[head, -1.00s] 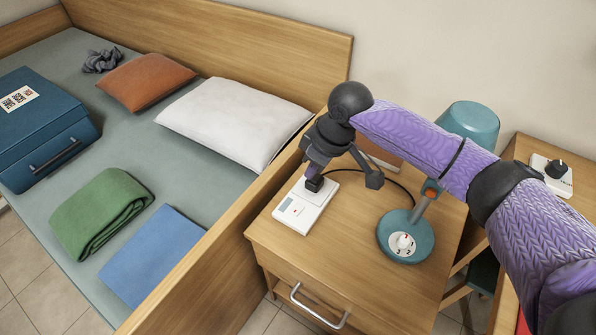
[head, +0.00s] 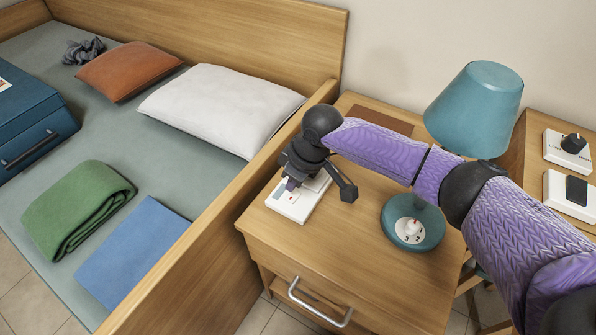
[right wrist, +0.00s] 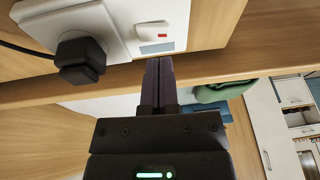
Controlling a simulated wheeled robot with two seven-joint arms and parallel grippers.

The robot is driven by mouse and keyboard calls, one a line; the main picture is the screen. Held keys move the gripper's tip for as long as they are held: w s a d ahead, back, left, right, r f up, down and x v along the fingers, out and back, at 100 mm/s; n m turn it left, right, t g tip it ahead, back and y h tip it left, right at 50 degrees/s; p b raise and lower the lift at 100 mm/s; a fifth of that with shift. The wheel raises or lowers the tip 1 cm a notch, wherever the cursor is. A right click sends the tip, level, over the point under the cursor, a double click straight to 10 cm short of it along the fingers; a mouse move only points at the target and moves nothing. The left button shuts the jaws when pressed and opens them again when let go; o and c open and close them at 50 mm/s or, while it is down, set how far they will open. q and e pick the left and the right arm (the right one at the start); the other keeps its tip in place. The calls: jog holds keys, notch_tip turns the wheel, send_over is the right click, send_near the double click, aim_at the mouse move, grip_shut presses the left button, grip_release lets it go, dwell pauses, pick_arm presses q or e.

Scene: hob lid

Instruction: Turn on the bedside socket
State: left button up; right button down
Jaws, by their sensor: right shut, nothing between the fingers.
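The bedside socket is a white box (head: 291,208) on the nightstand, partly hidden by my right gripper in the head view. In the right wrist view the socket (right wrist: 115,25) shows a black plug (right wrist: 81,57) and a white rocker switch (right wrist: 153,31) with a red mark. I cannot tell if it is on. My right gripper (head: 290,184) is over the box in the head view. In the right wrist view its fingers (right wrist: 158,65) are shut and empty, with tips by the socket's edge near the rocker; contact is unclear. My left gripper is not in view.
A teal lamp (head: 475,110) with a dial base stands on the nightstand (head: 345,270), right of the socket. The wooden bed side (head: 215,245) rises to the left. White control boxes (head: 567,150) sit on the right-hand desk. Open tabletop lies before the lamp.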

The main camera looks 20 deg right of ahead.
aim_at(293, 197)
notch_tip(293, 197, down, 2)
jog(key=shift+s+a+f+b, duration=0.15)
jog(key=shift+f+b, duration=0.1)
jog(key=shift+b, duration=0.25)
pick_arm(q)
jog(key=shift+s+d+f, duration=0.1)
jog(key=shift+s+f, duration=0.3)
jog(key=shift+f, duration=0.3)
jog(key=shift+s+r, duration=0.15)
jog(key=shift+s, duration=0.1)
pick_arm(e)
jog(key=shift+r, duration=0.1)
